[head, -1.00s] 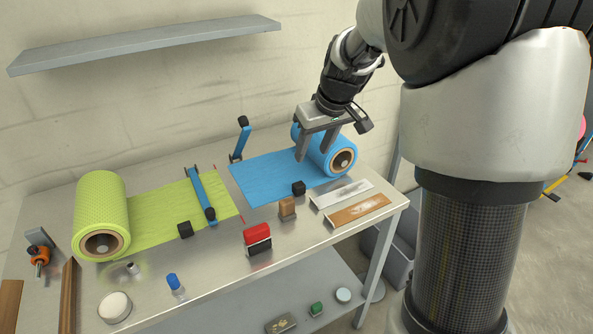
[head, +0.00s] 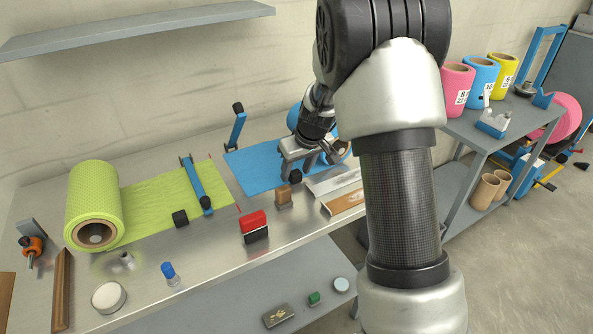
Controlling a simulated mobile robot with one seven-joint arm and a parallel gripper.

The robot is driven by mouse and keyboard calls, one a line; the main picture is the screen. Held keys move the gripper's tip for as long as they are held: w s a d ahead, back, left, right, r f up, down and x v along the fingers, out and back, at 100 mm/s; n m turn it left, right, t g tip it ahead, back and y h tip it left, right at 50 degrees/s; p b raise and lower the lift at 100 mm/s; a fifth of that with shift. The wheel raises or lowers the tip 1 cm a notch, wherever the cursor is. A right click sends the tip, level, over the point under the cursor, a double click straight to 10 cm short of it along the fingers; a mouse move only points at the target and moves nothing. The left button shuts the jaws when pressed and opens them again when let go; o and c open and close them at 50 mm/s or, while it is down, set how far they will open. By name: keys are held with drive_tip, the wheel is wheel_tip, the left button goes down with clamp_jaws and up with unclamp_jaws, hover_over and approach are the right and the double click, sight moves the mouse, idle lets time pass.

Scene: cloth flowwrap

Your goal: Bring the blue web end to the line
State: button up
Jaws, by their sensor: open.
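The blue web (head: 250,170) lies flat on the bench, running from the blue roll (head: 296,117) to a free end on its left. A thin red line (head: 238,208) marks the bench near the green web's edge; a bare metal strip separates it from the blue end. The green web (head: 150,205) comes from the green roll (head: 92,195) and lies under a lowered blue clamp bar (head: 196,184). A second blue clamp bar (head: 236,127) stands raised behind the blue web. My gripper (head: 299,176) is open, pointing down over the blue web near its roll; fingertip contact is unclear.
A red-and-black stamp (head: 254,224), a wooden block (head: 284,196) and black blocks (head: 180,218) stand along the front. Two flat plates (head: 345,202) lie at right, partly behind my arm. A wall shelf (head: 140,28) hangs above. A side table (head: 520,115) bears coloured rolls.

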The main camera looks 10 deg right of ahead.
sight(281, 182)
clamp_jaws()
drive_tip(key=shift+s+a, duration=0.2)
drive_tip(key=shift+a, duration=0.45)
drive_tip(key=shift+s+a, duration=0.25)
drive_tip(key=shift+a, duration=0.35)
drive_tip(key=shift+s+a, duration=0.2)
drive_tip(key=shift+a, duration=0.45)
unclamp_jaws()
drive_tip(key=shift+a, duration=0.1)
drive_tip(key=shift+r, duration=0.1)
drive_tip(key=shift+s+r, duration=0.1)
drive_tip(key=shift+r, duration=0.25)
drive_tip(key=p+v, duration=0.2)
drive_tip(key=v, duration=1.4)
drive_tip(key=shift+s+r, duration=0.2)
drive_tip(key=shift+s, duration=0.05)
